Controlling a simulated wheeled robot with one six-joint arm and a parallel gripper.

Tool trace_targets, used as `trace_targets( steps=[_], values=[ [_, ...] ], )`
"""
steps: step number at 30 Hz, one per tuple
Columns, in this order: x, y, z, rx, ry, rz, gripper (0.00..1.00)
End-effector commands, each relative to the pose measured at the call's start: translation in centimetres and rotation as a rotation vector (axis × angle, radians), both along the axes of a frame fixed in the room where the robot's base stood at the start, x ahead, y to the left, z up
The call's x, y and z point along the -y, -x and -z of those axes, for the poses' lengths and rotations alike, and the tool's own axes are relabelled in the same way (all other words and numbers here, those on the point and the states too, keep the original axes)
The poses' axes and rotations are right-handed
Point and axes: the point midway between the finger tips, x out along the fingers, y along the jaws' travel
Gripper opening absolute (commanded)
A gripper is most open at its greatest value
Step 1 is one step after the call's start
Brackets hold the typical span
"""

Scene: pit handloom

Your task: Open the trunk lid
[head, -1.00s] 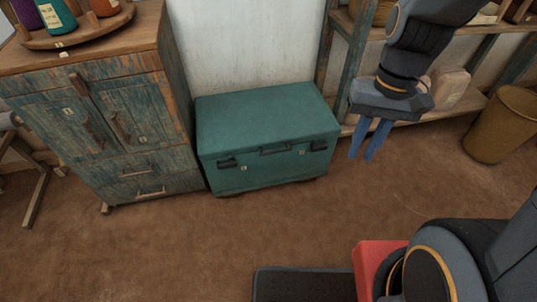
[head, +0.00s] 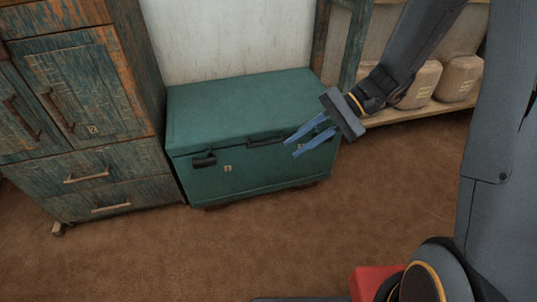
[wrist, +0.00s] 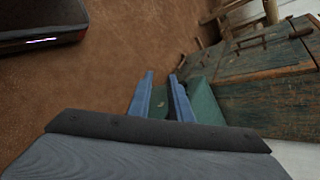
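The teal trunk (head: 245,180) stands on the floor against the white wall. Its lid (head: 235,105) is shut. A dark handle (head: 264,141) sits at the front, under the lid's edge, and a dark latch (head: 204,160) is at its left. The right part of the front is partly hidden by my gripper. My gripper (head: 290,148) is in front of the trunk, right of the handle, with its two blue fingers apart and nothing between them. I cannot tell whether it touches the trunk. In the wrist view, part of the trunk (wrist: 205,103) shows behind the fingers.
A worn blue-green cabinet (head: 95,120) with drawers stands close to the trunk's left. A shelf (head: 425,112) with wrapped bundles (head: 456,82) is at the right. The brown floor (head: 250,245) in front of the trunk is clear.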

Motion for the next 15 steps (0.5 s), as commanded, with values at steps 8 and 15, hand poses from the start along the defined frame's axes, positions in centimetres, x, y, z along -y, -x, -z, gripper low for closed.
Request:
trace_targets(
  steps=[8, 15],
  values=[
    [-0.8, -8.2, 8.1, 0.025, -0.237, 0.145, 0.18],
    [-0.4, -12.9, 11.7, 0.068, -0.372, 0.238, 0.18]
  ],
)
